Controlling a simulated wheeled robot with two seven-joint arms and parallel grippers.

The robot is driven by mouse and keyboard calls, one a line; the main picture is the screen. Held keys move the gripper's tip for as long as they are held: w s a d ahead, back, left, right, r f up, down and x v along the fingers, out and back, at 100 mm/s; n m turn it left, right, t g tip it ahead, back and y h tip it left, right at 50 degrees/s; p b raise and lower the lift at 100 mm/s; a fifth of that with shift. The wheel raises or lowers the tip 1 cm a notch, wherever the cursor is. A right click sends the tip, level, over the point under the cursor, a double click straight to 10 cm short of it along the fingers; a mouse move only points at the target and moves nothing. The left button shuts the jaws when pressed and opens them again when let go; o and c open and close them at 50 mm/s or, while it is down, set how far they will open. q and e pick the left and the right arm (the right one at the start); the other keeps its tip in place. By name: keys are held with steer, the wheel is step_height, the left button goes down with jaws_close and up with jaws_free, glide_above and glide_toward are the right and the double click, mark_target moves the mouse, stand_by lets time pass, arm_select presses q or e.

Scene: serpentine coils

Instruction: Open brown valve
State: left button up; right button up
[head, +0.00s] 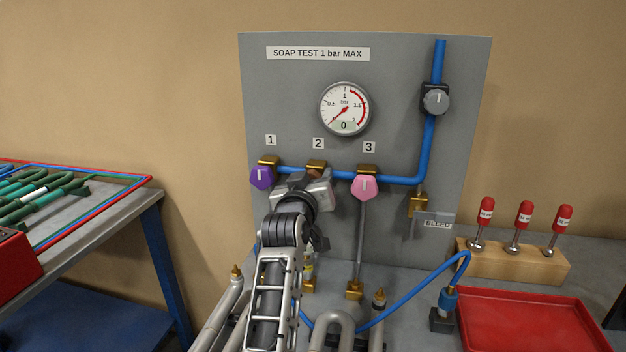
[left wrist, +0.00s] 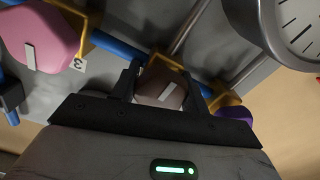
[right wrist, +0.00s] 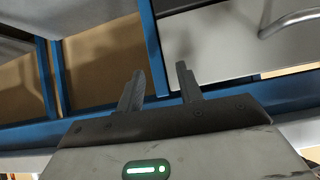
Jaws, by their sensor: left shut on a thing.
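The brown valve knob (left wrist: 160,87) shows in the left wrist view between the two fingers of my left gripper (left wrist: 162,72), which is shut on it. A white mark on the knob slants up to the right there, at a different angle from the pink knob's mark. In the head view my left gripper (head: 308,187) covers the brown knob, below the label 2 and its brass fitting (head: 317,166). My right gripper (right wrist: 160,75) shows only in the right wrist view, open and empty, away from the panel.
The purple knob (head: 262,178) and pink knob (head: 365,187) flank the brown valve closely on the blue pipe (head: 400,179). The gauge (head: 345,109) above reads 0. A grey knob (head: 435,101) and bleed handle (head: 433,215) are right. A red tray (head: 530,325) lies at lower right.

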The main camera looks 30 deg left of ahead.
mark_target(319, 154)
arm_select(q)
steer(key=shift+n, duration=0.3)
steer(key=o, duration=1)
steer(key=shift+r, duration=0.1)
steer(key=shift+r, duration=0.25)
step_height(319, 154, up, 3)
steer(key=shift+f, duration=0.1)
steer(key=s+d+r+b, duration=0.1)
steer(key=s+d+r, duration=0.5)
steer(key=s+r, duration=0.3)
steer(key=s, duration=0.3)
steer(key=shift+s+r+b, duration=0.25)
steer(key=shift+s+b, duration=0.1)
steer(key=shift+b, duration=0.05)
